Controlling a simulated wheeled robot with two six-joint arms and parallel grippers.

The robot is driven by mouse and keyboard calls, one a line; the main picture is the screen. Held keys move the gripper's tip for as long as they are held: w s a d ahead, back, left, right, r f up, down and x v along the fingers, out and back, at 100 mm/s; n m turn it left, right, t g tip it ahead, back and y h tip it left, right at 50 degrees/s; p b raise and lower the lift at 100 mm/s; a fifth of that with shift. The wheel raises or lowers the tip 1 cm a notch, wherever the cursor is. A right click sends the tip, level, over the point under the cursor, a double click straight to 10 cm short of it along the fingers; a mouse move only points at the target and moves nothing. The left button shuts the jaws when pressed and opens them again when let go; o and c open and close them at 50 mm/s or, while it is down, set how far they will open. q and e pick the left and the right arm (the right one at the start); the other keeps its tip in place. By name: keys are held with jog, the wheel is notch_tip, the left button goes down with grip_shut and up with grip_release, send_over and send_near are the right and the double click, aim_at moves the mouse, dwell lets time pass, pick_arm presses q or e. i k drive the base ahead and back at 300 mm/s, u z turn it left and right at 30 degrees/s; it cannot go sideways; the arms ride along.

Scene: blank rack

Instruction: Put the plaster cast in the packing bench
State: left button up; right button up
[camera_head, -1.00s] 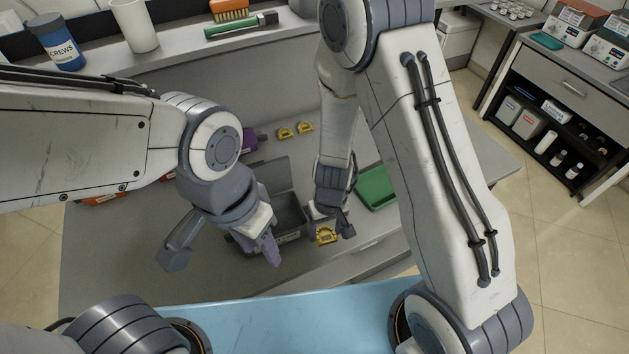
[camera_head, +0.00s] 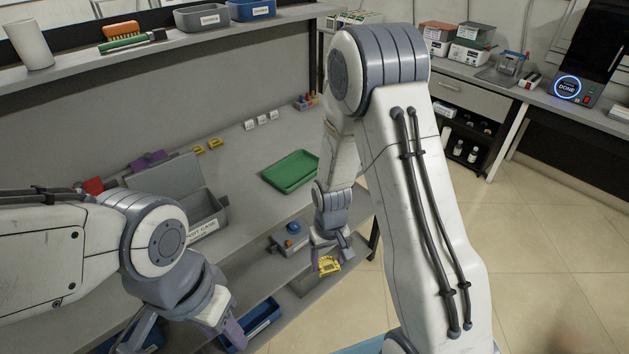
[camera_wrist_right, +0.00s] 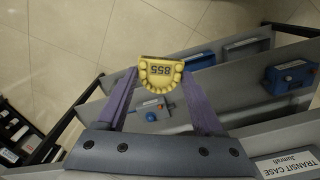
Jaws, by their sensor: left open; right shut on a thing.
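A yellow horseshoe-shaped plaster cast (camera_head: 328,264) with dark digits hangs in my right gripper (camera_head: 330,252). In the right wrist view the cast (camera_wrist_right: 160,74) sits between the tips of both fingers (camera_wrist_right: 158,88). It is beyond the front edge of the grey bench (camera_head: 245,165), with the lower shelf and floor below. Two similar yellow casts (camera_head: 213,143) lie at the back of this bench. I cannot tell whether it is the packing bench. My left gripper (camera_head: 185,338) is open and empty at the lower left.
An open grey transit case (camera_head: 205,212) and a green tray (camera_head: 291,171) stand on the bench. A device with a blue knob (camera_head: 292,230) and bins (camera_head: 255,320) are on the shelf below. A counter with a lit "DONE" machine (camera_head: 572,88) is at the far right, across open floor.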

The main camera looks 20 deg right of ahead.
aim_at(301, 176)
jog(key=z, duration=1.65)
jog(key=i, duration=1.15)
jog(key=u, duration=0.7)
